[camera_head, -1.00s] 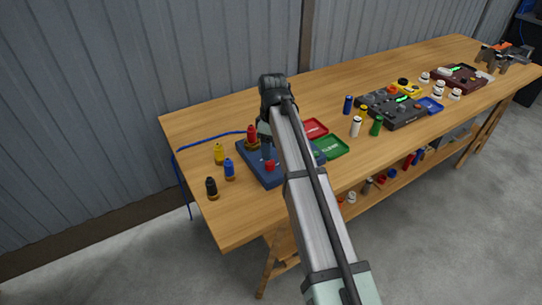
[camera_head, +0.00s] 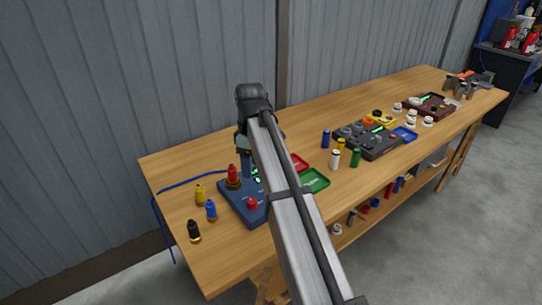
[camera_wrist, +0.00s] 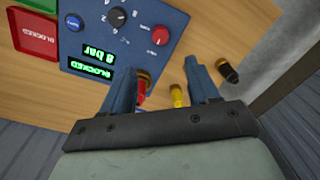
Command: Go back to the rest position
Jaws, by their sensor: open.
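My gripper (camera_head: 245,180) is above the left end of the wooden bench, over the dark blue test box (camera_head: 232,208). In the wrist view its two blue fingers (camera_wrist: 158,65) are apart and hold nothing. The wrist view shows the box's panel (camera_wrist: 115,45) with a black knob, a red knob, a blue button and green displays reading "8 bar" and "BLOCKED". A red cylinder with a brass base (camera_head: 232,174) stands at the box; it shows beside the left finger in the wrist view (camera_wrist: 142,92). My arm hides part of the box in the head view.
Yellow (camera_head: 199,194), blue (camera_head: 211,210) and black (camera_head: 193,230) cylinders stand left of the box. A red tray (camera_head: 299,163) and a green tray (camera_head: 315,180) lie right of it. A grey box (camera_head: 370,140) and a maroon box (camera_head: 430,106) stand farther right. A corrugated wall (camera_head: 150,80) is behind.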

